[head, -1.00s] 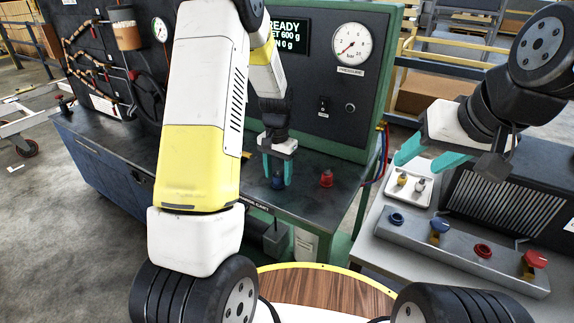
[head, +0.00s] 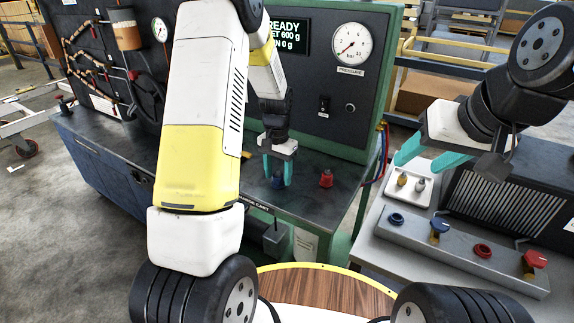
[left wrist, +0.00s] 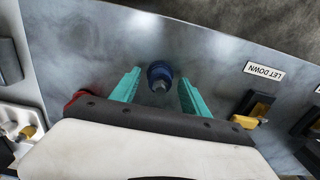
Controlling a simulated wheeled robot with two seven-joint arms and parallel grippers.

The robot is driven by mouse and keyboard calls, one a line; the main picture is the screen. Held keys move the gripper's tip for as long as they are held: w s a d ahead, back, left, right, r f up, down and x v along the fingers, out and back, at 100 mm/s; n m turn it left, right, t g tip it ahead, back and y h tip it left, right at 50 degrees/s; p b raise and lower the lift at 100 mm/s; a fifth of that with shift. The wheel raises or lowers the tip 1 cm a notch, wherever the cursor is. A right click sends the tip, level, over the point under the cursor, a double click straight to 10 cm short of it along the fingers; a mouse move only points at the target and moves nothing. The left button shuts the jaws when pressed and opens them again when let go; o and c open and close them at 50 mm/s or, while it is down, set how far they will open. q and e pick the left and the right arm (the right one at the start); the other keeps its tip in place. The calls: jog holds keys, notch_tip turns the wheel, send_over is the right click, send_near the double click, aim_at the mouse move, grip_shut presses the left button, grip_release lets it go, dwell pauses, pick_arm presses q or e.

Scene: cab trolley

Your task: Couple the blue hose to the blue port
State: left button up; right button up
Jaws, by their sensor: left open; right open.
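The blue hose's end fitting (head: 278,181) stands on the dark bench top under the pressure gauge. My left gripper (head: 277,184) is open and points down, its teal fingers on either side of the fitting. In the left wrist view the blue fitting (left wrist: 160,74) lies between the open fingertips (left wrist: 158,88); I cannot tell whether they touch it. The blue port (head: 397,219) is a blue ring on the grey manifold at the right, left of a blue-handled valve (head: 439,227). My right gripper (head: 428,160) is open and empty above the right-hand table.
A red fitting (head: 326,179) stands right of the blue one. The manifold (head: 460,253) also carries a red port (head: 483,250) and a red-handled valve (head: 534,261). A white tray (head: 411,203) with small fittings sits behind it. A gap separates bench and table.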

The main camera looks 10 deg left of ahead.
aim_at(278, 170)
pick_arm(q)
grip_shut()
jog(key=shift+r, duration=3)
